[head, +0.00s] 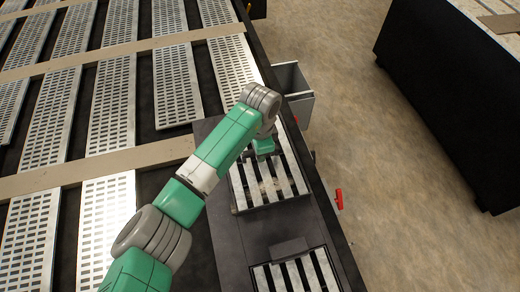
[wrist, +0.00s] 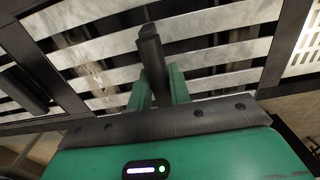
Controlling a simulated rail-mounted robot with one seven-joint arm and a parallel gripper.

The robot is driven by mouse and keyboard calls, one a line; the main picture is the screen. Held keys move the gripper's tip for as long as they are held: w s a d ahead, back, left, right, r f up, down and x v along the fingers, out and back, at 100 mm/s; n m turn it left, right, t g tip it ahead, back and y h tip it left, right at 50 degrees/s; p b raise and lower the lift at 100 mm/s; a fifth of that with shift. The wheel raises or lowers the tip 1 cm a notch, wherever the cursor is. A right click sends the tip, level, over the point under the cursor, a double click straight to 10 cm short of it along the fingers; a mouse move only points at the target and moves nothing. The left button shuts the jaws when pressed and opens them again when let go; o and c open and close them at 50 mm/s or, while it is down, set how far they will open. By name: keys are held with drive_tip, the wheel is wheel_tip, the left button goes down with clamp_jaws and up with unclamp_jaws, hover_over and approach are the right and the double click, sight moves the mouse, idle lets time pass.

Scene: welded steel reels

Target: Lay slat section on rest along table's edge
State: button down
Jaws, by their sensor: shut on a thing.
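The slat section (head: 267,191), pale bars with dark gaps, is at the right edge of the long table, over a dark panel (head: 236,240). My gripper (head: 263,152) is at its far end, seen from above. In the wrist view my green fingers (wrist: 160,88) are shut on a dark upright bar (wrist: 151,50), with the pale slats (wrist: 95,52) behind it. I cannot tell whether the section touches the surface below it. The rest is not clearly distinguishable; the section and my arm cover part of that edge.
Another slatted piece (head: 297,275) lies nearer along the same edge. Perforated metal strips (head: 107,112) and beige crossbars (head: 120,165) cover the table to the left. A grey bin (head: 293,80) stands beside the edge, near a red handle (head: 339,199). The floor (head: 345,100) at right is open.

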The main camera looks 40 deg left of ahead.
drive_tip(key=shift+f, duration=0.3)
idle(0.5)
drive_tip(key=c, duration=1.3)
unclamp_jaws()
drive_tip(key=shift+w, duration=0.1)
drive_tip(key=shift+o, duration=0.5)
drive_tip(key=shift+f, duration=0.15)
wheel_tip(320, 180, up, 7)
drive_tip(key=p, duration=0.7)
